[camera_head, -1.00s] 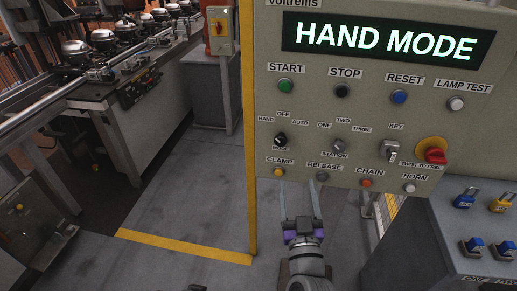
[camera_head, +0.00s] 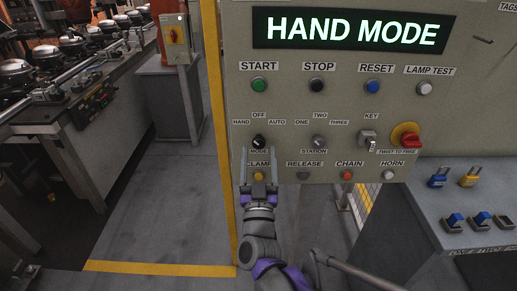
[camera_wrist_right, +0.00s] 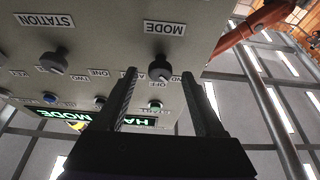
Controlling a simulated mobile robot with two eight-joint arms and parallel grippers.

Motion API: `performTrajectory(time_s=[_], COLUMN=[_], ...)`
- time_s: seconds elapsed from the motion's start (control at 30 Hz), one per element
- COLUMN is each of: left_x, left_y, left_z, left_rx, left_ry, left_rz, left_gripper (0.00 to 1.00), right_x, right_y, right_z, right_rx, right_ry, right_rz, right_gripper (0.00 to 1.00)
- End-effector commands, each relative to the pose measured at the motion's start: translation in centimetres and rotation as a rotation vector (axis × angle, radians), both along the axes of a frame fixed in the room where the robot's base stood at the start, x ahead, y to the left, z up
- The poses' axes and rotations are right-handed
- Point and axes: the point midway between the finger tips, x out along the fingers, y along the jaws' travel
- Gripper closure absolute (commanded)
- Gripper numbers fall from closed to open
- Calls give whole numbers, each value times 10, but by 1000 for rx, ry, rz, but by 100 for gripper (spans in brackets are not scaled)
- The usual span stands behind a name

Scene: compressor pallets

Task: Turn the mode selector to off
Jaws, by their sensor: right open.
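The mode selector (camera_head: 258,142) is a small black knob on the beige panel, with HAND, OFF and AUTO labels around it. The display (camera_head: 352,30) reads HAND MODE. My right gripper (camera_head: 259,153) is open, its two fingers pointing up at the panel just below and on either side of the selector. In the right wrist view, which is upside down, the selector (camera_wrist_right: 160,66) shows between the fingertips (camera_wrist_right: 157,73), and nothing is gripped. I cannot tell whether the fingers touch the knob. My left gripper is out of view.
The station knob (camera_head: 319,142) is right of the selector, and the yellow clamp button (camera_head: 258,176) is below it, partly behind my gripper. A key switch (camera_head: 368,140) and a red stop knob (camera_head: 411,140) are farther right. A yellow post (camera_head: 216,110) stands at the panel's left edge.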

Motion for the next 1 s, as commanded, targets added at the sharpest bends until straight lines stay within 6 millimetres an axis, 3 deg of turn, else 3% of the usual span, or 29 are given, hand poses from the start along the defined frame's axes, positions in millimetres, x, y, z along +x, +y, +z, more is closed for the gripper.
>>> performTrajectory(time_s=[0.2,0.5,0.9,1.0], left_x=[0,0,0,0], left_y=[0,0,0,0], left_z=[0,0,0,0], left_rx=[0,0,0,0], left_ry=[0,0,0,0], left_rz=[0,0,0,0], left_gripper=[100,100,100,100], right_x=[19,21,20,20], right_y=[0,0,0,0], right_z=[8,9,9,9], right_rx=[-1,0,0,0], right_ry=[-1,0,0,0], right_rz=[0,1,1,1], right_gripper=[29,29,100,100])
